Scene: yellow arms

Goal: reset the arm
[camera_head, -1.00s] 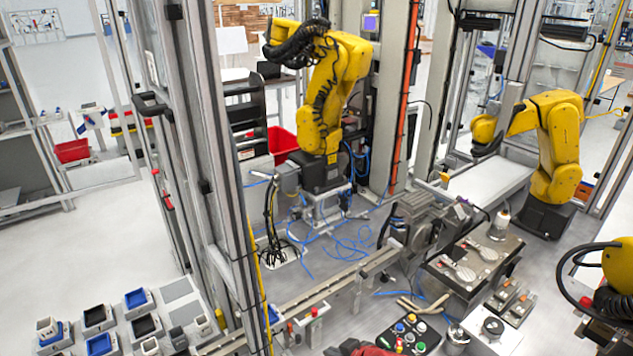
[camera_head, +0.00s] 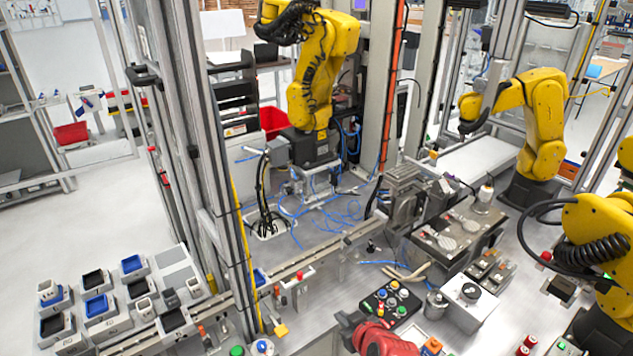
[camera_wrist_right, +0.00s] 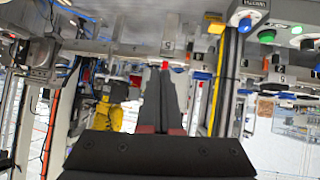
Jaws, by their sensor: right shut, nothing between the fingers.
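My right gripper (camera_wrist_right: 165,70) shows in the right wrist view. Its two grey fingers lie together, with red parts at their base and nothing between them. It points towards the workcell, which appears upside down in that view. The fingers seem apart from everything around them. My left gripper is not in view.
Yellow robot arms (camera_head: 322,75), (camera_head: 545,110) stand behind the worktable. Small bins (camera_head: 97,305) sit at lower left. Open floor (camera_head: 110,215) lies left of the frame posts.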

